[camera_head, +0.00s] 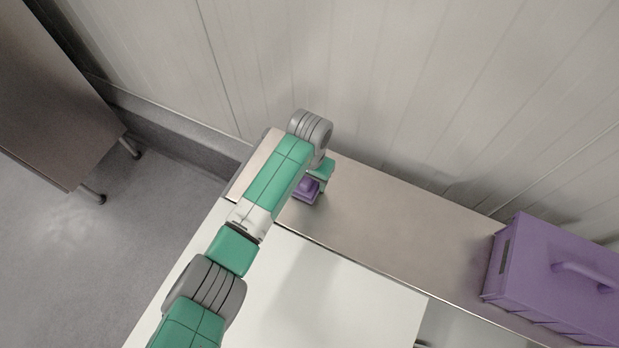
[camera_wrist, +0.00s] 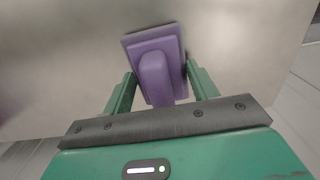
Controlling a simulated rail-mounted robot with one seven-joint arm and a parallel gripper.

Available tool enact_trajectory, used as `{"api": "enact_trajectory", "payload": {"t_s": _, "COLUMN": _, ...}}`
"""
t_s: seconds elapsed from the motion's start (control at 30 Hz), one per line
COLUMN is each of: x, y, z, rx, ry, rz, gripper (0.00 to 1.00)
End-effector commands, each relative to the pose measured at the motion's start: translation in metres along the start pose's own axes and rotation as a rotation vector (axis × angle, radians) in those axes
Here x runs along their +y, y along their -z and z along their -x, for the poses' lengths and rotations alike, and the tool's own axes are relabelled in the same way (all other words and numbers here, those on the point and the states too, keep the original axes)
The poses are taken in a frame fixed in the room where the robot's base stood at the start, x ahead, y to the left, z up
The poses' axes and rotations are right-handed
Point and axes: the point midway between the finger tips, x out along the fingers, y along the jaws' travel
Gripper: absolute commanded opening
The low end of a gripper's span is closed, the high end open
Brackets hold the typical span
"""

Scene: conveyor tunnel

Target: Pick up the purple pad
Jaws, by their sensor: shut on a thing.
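The purple pad (camera_head: 307,188) is at the left part of the beige counter, partly hidden by my arm in the head view. In the wrist view the purple pad (camera_wrist: 150,48) shows as a flat rectangular plate with a raised purple handle. My gripper (camera_wrist: 160,84) has its two green fingers on either side of the handle and is shut on it. In the head view my gripper (camera_head: 318,178) is mostly hidden beneath the arm. I cannot tell whether the pad touches the counter or is raised.
A large purple box with a handle (camera_head: 548,280) stands at the right end of the beige counter (camera_head: 400,215). A pale panelled wall (camera_head: 400,90) rises close behind. A white surface (camera_head: 330,300) lies in front. A brown table (camera_head: 50,90) stands at the left. The counter's middle is clear.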

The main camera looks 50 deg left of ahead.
Motion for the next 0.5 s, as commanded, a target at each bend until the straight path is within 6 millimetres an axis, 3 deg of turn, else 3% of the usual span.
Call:
{"api": "enact_trajectory", "payload": {"t_s": 0.23, "x": 0.0, "y": 0.001, "z": 0.036, "rx": 0.002, "ry": -0.001, "rz": 0.0, "gripper": 0.36}}
{"api": "enact_trajectory", "payload": {"t_s": 0.5, "x": 0.056, "y": -0.037, "z": 0.039, "rx": -0.001, "ry": -0.004, "rz": -0.003, "gripper": 0.36}}
